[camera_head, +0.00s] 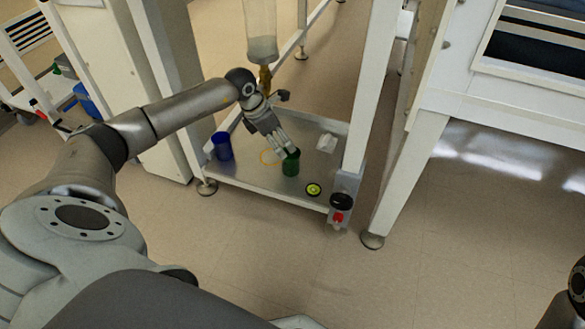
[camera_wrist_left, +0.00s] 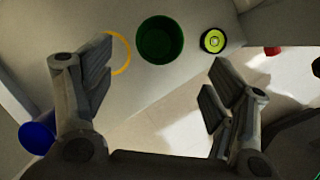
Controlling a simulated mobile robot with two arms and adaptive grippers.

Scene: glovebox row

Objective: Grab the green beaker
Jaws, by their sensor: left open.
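The green beaker (camera_head: 291,164) stands on a low metal shelf (camera_head: 240,176) in the head view. In the left wrist view the green beaker (camera_wrist_left: 160,40) shows from above, ahead of the fingers and between them across the picture. My left gripper (camera_head: 284,148) is close to the beaker at its upper left in the head view, and its fingertips overlap the beaker's rim there. The left gripper (camera_wrist_left: 160,92) is open with nothing between its fingers. I cannot tell whether a finger touches the beaker. My right gripper does not show clearly; only a dark part is at the lower right edge.
A blue cup (camera_head: 222,146) stands left on the shelf. A yellow ring (camera_head: 268,157) lies beside the beaker. A yellow-green round item (camera_head: 313,189) is near the front edge. A black-topped container with red (camera_head: 340,208) is at the corner. White frame legs (camera_head: 372,90) flank the shelf.

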